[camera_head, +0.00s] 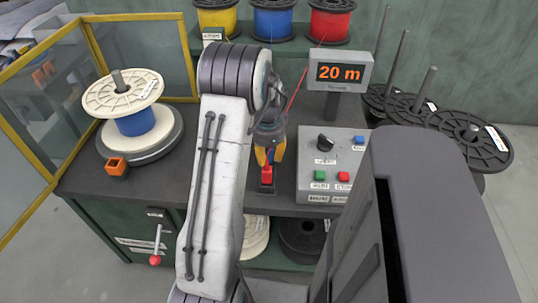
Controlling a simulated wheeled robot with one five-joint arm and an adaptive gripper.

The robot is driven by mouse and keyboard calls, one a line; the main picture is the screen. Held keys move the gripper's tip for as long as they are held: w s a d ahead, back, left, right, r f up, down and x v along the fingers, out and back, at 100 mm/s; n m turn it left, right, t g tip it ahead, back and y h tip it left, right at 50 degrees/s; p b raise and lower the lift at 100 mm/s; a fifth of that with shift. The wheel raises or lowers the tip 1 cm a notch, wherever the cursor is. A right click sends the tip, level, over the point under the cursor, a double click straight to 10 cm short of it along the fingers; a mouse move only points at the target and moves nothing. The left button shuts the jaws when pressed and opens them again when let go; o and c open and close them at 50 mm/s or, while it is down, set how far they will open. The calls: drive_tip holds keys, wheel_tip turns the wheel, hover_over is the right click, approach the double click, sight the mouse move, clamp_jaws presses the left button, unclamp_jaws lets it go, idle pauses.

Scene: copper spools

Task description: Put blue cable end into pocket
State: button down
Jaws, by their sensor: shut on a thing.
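Blue cable (136,121) is wound on a white-flanged spool (101,97) at the left of the bench. I cannot make out its loose end. My gripper (267,160) points down at the middle of the bench, partly behind my arm. Its yellow-orange fingers are closed on a small red handle-like piece (267,174), which stands at a dark block near the bench's front edge. I cannot make out a pocket for certain.
The spool sits on a grey round turntable (168,146) with an orange block (116,166) in front. A control box (312,170) and a "20 m" display (339,72) stand right of my gripper. Yellow-framed panels (152,48) bound the left. Black empty spools (471,143) stand at right.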

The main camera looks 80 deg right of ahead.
drive_tip(key=c, duration=0.9)
unclamp_jaws()
drive_tip(key=shift+r, duration=0.1)
drive_tip(key=r, duration=0.8)
drive_tip(key=a+r, duration=0.1)
drive_tip(key=r, duration=0.2)
drive_tip(key=shift+r, duration=0.4)
